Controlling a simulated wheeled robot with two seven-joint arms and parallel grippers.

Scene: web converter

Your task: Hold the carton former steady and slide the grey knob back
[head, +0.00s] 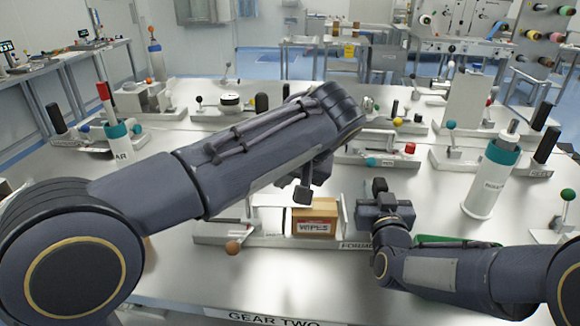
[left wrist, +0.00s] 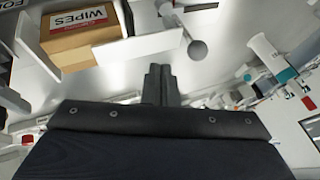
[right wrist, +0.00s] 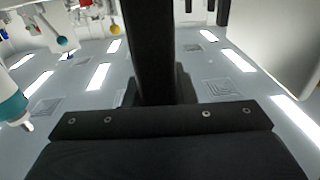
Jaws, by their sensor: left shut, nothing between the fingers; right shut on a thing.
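The carton former (head: 215,236) is a light base with a FORMER label, on the near part of the bench. A brown WIPES carton (head: 314,220) sits on it and also shows in the left wrist view (left wrist: 80,38). The round grey knob (left wrist: 197,50) shows in the left wrist view, right of the carton; my left arm appears to hide it in the head view. My left gripper (head: 303,190) is shut and empty, above and behind the carton, apart from the knob. My right gripper (head: 380,202) is shut on a black upright handle (right wrist: 155,45) at the former's right end.
A white and teal cylinder (head: 493,178) stands to the right, with a green part (head: 455,240) near my right forearm. Several lever fixtures fill the bench behind. Bare bench lies in front.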

